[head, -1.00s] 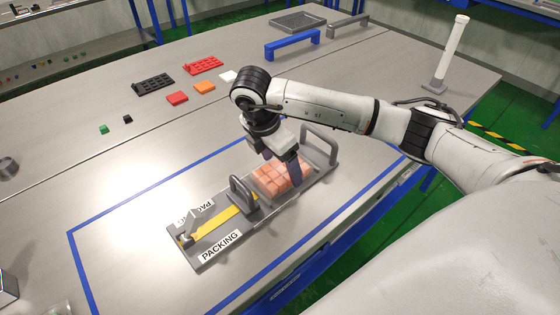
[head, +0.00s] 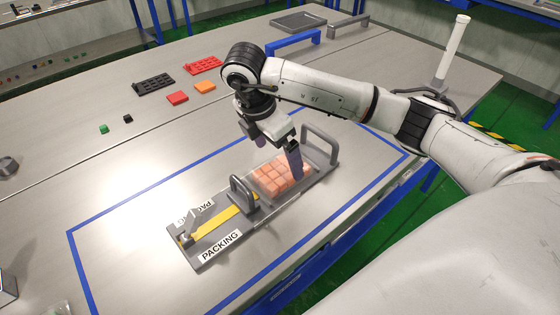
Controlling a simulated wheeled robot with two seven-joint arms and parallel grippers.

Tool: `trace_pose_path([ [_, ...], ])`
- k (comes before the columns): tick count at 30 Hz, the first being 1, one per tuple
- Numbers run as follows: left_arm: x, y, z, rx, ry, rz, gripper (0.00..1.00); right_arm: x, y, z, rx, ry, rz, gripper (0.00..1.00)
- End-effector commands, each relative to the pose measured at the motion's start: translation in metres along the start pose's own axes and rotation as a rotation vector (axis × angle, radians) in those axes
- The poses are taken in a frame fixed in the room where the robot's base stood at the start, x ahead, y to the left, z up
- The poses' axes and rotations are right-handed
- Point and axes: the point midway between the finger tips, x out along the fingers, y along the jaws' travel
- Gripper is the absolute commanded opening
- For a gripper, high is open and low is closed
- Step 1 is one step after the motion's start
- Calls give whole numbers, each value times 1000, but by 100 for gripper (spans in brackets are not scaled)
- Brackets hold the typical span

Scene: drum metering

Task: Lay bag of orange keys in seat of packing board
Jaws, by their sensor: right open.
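The bag of orange keys (head: 270,180) lies flat in the seat at the right part of the grey packing board (head: 213,236). Its clear film shows over rows of orange keys. My right gripper (head: 276,152) is open, with its fingers apart just above the bag's far side. One finger hangs over the bag's right part; I cannot tell if it touches. My left gripper is not in view.
The board has a grey handle (head: 322,147) at its right end, a second upright loop (head: 242,190) at mid-length and a yellow strip (head: 215,222). Blue tape outlines clear table around it. Red, orange and black parts lie farther back.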

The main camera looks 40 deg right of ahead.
Motion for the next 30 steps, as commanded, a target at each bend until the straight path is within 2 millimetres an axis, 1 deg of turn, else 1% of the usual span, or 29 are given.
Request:
trace_pose_path([
  [1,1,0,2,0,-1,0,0,-13,2,-1,-1,2,7,96],
  [2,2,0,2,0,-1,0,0,-20,1,-1,-2,2,7,96],
  [3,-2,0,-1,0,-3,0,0,-33,2,1,-2,-1,8,96],
  [6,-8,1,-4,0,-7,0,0,-54,1,2,-1,-2,7,96],
  [12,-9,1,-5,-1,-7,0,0,-73,0,0,-1,0,3,96],
  [17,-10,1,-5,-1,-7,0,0,-79,0,0,-1,1,0,96],
  [30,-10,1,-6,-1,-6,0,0,-78,0,0,-1,1,0,96],
])
